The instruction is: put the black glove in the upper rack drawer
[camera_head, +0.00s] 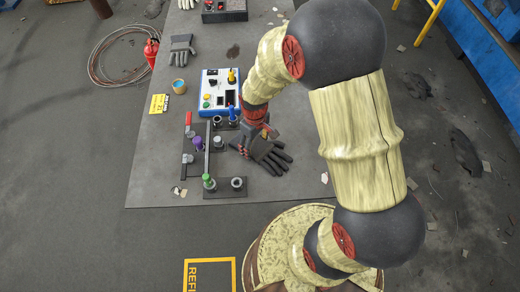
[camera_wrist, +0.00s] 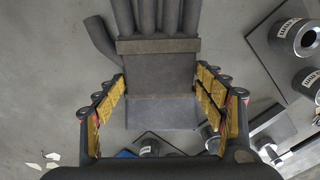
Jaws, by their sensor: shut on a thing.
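The black glove (camera_head: 266,153) is at the right side of the grey table in the head view, fingers pointing to the right. My gripper (camera_head: 248,139) is at its cuff end. In the wrist view, the glove (camera_wrist: 157,66) lies between the yellow-padded jaws of my gripper (camera_wrist: 161,88), its fingers pointing up out of the picture and its thumb to the left. The jaws are shut on the cuff. I cannot tell whether the glove touches the table. The upper rack drawer is not in view.
Left of the glove stand several metal fittings (camera_head: 238,184) and valves. A white control box (camera_head: 218,92) is behind it. The table's right edge is close by, with littered floor beyond.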

